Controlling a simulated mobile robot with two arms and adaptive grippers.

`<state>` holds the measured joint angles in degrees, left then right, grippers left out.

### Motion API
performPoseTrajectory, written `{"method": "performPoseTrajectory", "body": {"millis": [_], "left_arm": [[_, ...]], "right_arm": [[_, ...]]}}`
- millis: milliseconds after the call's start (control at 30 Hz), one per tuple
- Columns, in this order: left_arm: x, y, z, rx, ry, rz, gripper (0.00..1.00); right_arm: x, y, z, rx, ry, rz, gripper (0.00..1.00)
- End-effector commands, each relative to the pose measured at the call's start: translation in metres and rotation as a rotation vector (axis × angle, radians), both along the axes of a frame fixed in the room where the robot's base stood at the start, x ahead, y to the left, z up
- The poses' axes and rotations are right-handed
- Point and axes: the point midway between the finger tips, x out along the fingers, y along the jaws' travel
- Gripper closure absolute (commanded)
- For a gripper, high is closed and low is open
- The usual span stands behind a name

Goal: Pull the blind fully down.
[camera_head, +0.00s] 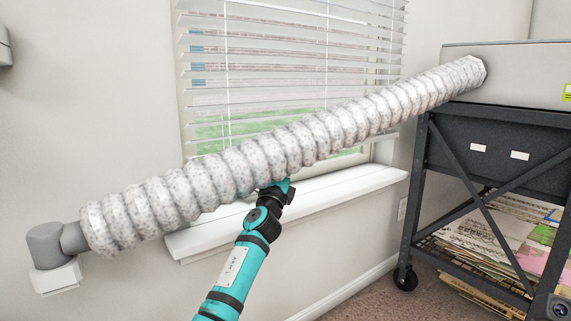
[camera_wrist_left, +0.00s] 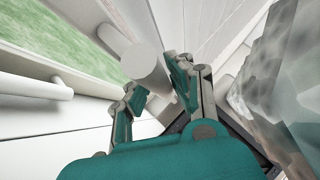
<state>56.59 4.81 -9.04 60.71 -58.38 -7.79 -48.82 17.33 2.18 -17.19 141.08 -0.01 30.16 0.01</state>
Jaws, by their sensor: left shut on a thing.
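The white slatted blind (camera_head: 280,55) hangs over the upper part of the window in the head view. Green shows through the bare glass (camera_head: 211,131) below its slats. Its lower part is partly hidden by a thick spotted hose. My left gripper (camera_head: 277,186) is just in front of the sill, its fingertips partly hidden behind the hose. In the left wrist view its fingers are closed on a white round bar (camera_wrist_left: 148,66) with a flat end. I cannot tell for certain how this bar joins the blind. My right gripper is not in view.
The spotted hose (camera_head: 240,170) slants across the window, from a grey elbow (camera_head: 46,245) up to a box (camera_head: 510,70) on a dark wheeled rack (camera_head: 420,170). The white sill (camera_head: 340,188) juts out below the window. Papers (camera_head: 490,240) lie on the rack's lower shelf.

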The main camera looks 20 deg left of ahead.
Motion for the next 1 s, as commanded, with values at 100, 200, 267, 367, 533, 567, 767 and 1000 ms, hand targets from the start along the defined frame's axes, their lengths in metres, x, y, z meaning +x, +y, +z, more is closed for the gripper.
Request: {"method": "performPoseTrajectory", "body": {"millis": [100, 200, 267, 367, 533, 567, 767, 1000], "left_arm": [[0.002, 0.000, -0.011, 0.003, 0.016, 0.002, 0.74], [0.001, 0.000, -0.011, 0.002, 0.015, 0.002, 0.61], [0.001, 0.000, -0.010, 0.002, 0.014, 0.002, 0.56], [0.001, 0.000, -0.008, 0.002, 0.011, 0.001, 0.56], [0.000, 0.000, -0.006, 0.001, 0.008, 0.001, 0.56], [-0.001, 0.000, -0.007, 0.002, 0.008, 0.001, 0.56], [-0.018, 0.001, -0.014, 0.007, 0.007, 0.003, 0.56], [-0.060, -0.001, -0.034, 0.004, 0.010, 0.001, 0.56]], "right_arm": [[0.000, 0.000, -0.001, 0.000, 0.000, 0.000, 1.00], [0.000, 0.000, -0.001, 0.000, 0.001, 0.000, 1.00], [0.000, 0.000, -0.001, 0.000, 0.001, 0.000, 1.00], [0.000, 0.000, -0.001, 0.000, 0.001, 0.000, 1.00], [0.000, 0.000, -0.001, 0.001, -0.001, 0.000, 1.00], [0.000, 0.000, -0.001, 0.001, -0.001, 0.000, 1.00], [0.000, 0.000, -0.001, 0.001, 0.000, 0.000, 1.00], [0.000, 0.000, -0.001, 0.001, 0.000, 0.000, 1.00]]}}
